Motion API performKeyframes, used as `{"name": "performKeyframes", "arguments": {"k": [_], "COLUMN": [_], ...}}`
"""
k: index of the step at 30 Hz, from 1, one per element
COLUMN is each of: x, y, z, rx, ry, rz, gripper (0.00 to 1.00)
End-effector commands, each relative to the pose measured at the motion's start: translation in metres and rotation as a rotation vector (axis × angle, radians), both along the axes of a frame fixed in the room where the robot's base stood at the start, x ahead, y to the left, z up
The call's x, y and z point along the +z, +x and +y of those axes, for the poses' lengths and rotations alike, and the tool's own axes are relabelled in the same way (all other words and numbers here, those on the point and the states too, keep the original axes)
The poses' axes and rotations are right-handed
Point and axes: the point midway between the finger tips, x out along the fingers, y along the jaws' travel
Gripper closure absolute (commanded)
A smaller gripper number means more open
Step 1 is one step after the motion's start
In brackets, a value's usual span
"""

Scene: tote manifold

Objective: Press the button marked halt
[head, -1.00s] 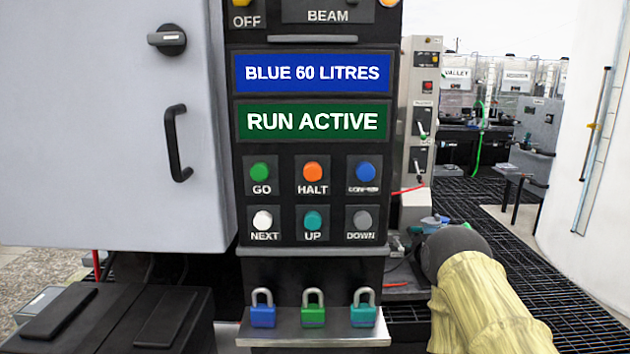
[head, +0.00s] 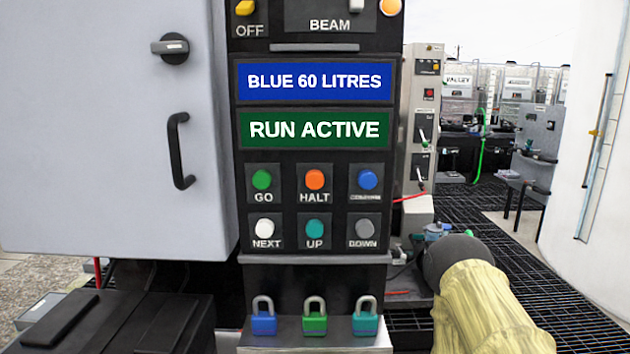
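The halt button (head: 315,180) is an orange round button on a dark square plate labelled HALT. It sits in the top row of the button panel, in the middle, between the green GO button (head: 262,180) and a blue button (head: 367,179) with a blurred label. Nothing covers it. My gripper is not in view. A pale yellow sleeved part with a dark rounded end, which looks like part of my arm, is at the lower right, apart from the panel. The green display (head: 315,130) above the buttons reads RUN ACTIVE.
The lower row has white NEXT (head: 265,228), teal UP (head: 314,228) and grey DOWN (head: 366,228) buttons. A blue display (head: 315,81) reads BLUE 60 LITRES. Three padlocks stand on a metal shelf (head: 285,340) below. A grey cabinet door (head: 90,130) is left; dark grating floor lies right.

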Motion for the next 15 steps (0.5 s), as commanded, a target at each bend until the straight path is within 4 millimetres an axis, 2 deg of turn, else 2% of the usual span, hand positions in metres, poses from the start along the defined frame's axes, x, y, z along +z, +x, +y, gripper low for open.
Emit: {"name": "performKeyframes", "arguments": {"k": [1, 5, 15], "x": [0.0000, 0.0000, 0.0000], "y": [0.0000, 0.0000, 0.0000], "z": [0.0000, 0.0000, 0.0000], "rx": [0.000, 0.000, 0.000], "ry": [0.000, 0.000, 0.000], "rz": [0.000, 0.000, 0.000], "gripper": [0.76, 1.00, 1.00]}}
